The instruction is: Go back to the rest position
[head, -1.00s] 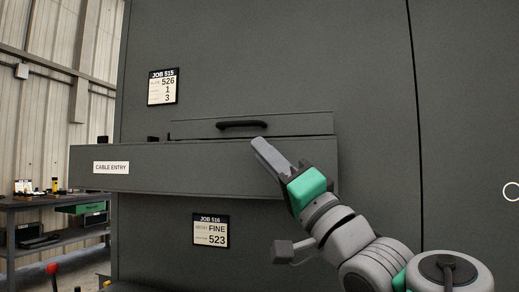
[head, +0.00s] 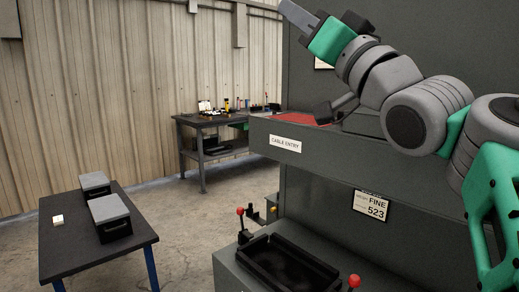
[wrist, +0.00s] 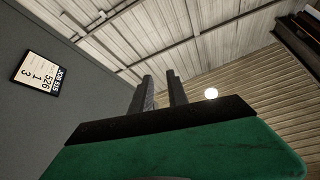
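My gripper (head: 292,10) is raised at the top of the head view, its fingers pointing up and left. It is in front of the tall grey cabinet and above the box marked CABLE ENTRY (head: 262,128). In the wrist view both fingers of my gripper (wrist: 160,80) stand apart with a narrow gap, and nothing is between them. My arm fills the upper right of the head view and hides part of the box's top and a job card behind it.
A dark table (head: 90,246) with two lidded boxes stands at the left. A workbench (head: 187,128) with small items stands at the back. A black tray (head: 284,264) sits between red-knobbed levers at the bottom. A JOB 516 card (head: 370,205) hangs below the box. Open floor lies between.

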